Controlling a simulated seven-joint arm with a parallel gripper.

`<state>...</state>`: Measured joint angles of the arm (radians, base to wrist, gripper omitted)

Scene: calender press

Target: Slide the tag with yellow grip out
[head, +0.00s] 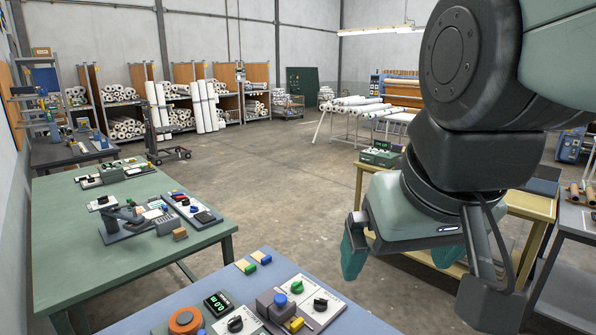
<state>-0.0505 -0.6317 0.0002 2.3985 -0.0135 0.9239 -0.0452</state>
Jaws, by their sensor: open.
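A yellow grip (294,324) shows near the bottom edge of the head view, low beside a grey block (270,302) on the near blue-grey table. I cannot make out the tag it belongs to, or how it sits in the block. My gripper (398,264) hangs to the right of and above that table, pointing down. Its teal fingers are wide apart with nothing seen between them. It is well clear of the yellow grip.
A green table (130,245) stands left. Open floor lies beyond.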

